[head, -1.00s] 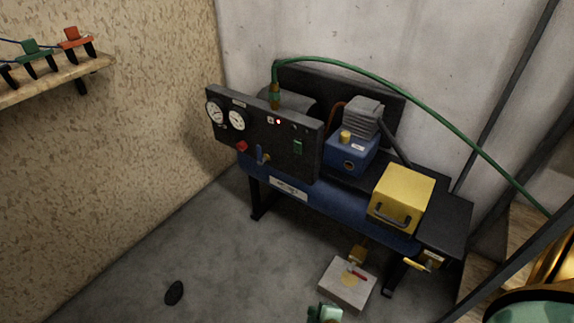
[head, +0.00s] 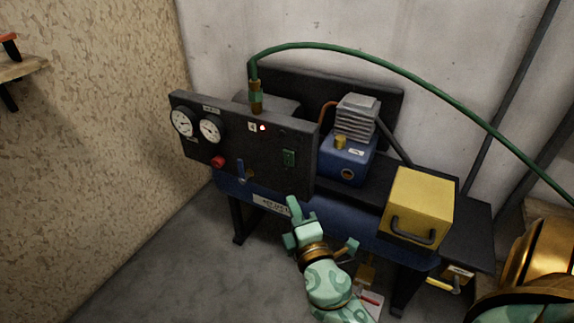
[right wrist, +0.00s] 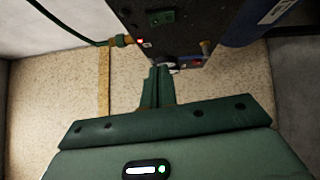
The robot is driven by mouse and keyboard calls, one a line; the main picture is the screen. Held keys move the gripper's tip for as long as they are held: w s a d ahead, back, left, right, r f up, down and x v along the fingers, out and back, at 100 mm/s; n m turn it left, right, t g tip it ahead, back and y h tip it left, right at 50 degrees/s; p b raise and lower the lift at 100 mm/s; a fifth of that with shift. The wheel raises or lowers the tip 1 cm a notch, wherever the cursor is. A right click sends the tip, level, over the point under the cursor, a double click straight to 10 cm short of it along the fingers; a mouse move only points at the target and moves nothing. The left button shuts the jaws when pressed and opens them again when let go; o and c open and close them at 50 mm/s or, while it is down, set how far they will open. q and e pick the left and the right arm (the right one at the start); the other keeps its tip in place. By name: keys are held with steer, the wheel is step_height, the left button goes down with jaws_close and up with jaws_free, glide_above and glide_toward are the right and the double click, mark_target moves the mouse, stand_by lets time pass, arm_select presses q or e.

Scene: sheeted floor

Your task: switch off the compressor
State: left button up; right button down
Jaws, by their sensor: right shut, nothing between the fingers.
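The compressor has a blue tank (head: 345,216) on dark legs and a dark control panel (head: 250,140). My left gripper is out of view.
A green hose (head: 400,72) arches from a brass fitting (head: 256,97) to the right. A yellow box (head: 419,205) with a handle sits on the bench's right part. Chipboard (head: 90,150) walls the left, with a shelf (head: 22,68).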

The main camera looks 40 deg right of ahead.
steer(key=p, duration=0.2)
glide_toward(283, 154)
steer(key=w+a, duration=0.1)
steer(key=w, duration=0.3)
steer(key=d, duration=0.1)
steer(key=w+d, duration=0.1)
steer(key=d, duration=0.1)
steer(key=shift+w+d+r, duration=0.1)
steer(key=shift+w+r, duration=0.05)
steer(key=shift+r, duration=0.1)
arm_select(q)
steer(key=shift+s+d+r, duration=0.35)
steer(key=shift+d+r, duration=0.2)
